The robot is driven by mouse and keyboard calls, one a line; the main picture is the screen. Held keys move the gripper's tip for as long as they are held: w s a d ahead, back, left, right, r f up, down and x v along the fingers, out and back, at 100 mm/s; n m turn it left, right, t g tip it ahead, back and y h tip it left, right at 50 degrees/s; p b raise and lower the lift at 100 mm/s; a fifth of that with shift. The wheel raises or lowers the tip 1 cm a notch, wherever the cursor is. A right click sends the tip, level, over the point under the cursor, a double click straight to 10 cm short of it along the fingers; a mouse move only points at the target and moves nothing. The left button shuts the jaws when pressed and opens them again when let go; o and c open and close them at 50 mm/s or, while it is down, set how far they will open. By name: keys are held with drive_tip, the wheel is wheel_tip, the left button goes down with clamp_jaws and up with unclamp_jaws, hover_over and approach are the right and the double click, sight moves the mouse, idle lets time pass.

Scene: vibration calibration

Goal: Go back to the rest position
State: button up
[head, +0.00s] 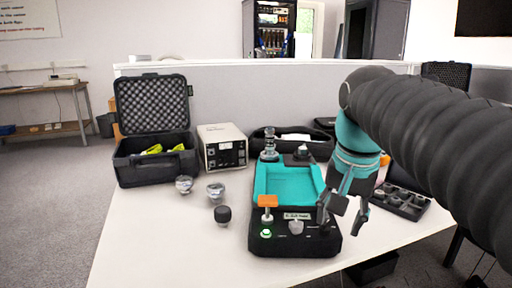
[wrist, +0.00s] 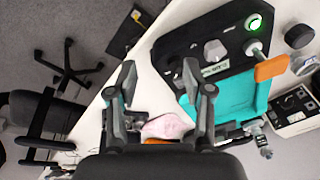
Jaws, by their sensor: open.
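My gripper (head: 344,213) is open and empty. In the head view it hangs at the right front corner of the black and teal device, above the table. In the wrist view my gripper (wrist: 158,88) shows two spread fingers with nothing between their tips. The device (head: 262,242) has a teal tray, an orange-topped part (head: 267,201), a lit green button (head: 266,234) and a grey knob (head: 296,227). The wrist view also shows the device (wrist: 185,45) with the green button lit. I cannot tell whether a fingertip touches the device.
An open black case (head: 150,172) and a white instrument box (head: 222,147) stand at the back left. Several small sensors, one a black-topped piece (head: 222,214), stand left of the device. A black parts tray (head: 405,209) lies right. The table's front left (head: 150,240) is clear.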

drive_tip(key=s+f+n+t, duration=0.1)
drive_tip(key=s+f+n, duration=0.2)
drive_tip(key=f, duration=0.4)
drive_tip(key=s+f+n+t, duration=0.2)
drive_tip(key=s+f+n, duration=0.1)
drive_tip(key=s+f, duration=0.3)
wheel_tip(320, 180, down, 2)
drive_tip(key=shift+s+f, duration=0.1)
drive_tip(key=shift+s, duration=0.2)
drive_tip(key=shift+a, duration=0.1)
idle(1.0)
